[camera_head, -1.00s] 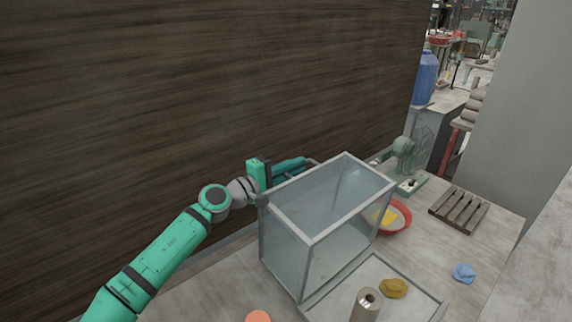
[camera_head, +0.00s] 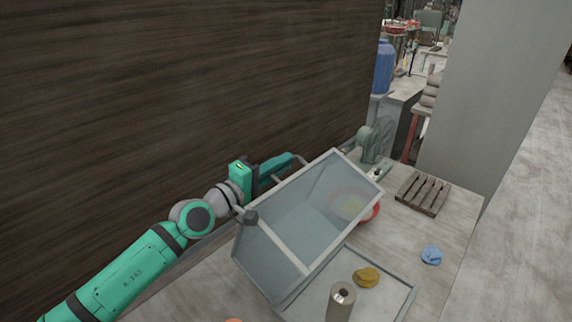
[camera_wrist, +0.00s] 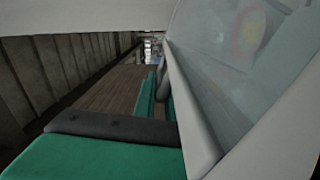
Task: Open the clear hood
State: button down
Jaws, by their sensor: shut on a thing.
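The clear hood (camera_head: 318,218), a box of see-through panels in a pale grey frame, sits tilted over the worktable. My gripper (camera_head: 294,165) is at its far upper-left side, next to the wall, shut on the hood's handle. The fingertips and most of the handle are hidden behind the frame and too small to make out. In the wrist view, the hood's pale frame (camera_wrist: 190,112) and clear panel fill the right side, close beside a green part of my gripper (camera_wrist: 152,94).
A framed tray (camera_head: 375,300) lies at the hood's front, with an ochre lump (camera_head: 366,277) and a grey cylinder (camera_head: 341,302). A red bowl (camera_head: 370,212) shows partly through the hood. A fan (camera_head: 371,142), slatted wooden rack (camera_head: 423,194) and blue cloth (camera_head: 431,255) stand right. The dark wall (camera_head: 180,90) is close behind my arm.

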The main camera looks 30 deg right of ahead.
jog(key=shift+w+a+f, duration=0.15)
jog(key=shift+a+f, duration=0.05)
jog(key=shift+a, duration=0.05)
jog(key=c, duration=1.8)
grip_release()
jog(key=shift+w, duration=0.1)
jog(key=shift+c, duration=0.2)
jog(key=v, duration=1)
jog(key=shift+a, duration=0.4)
jog(key=shift+a, duration=0.15)
jog(key=v, duration=1.2)
jog(key=shift+a, duration=0.2)
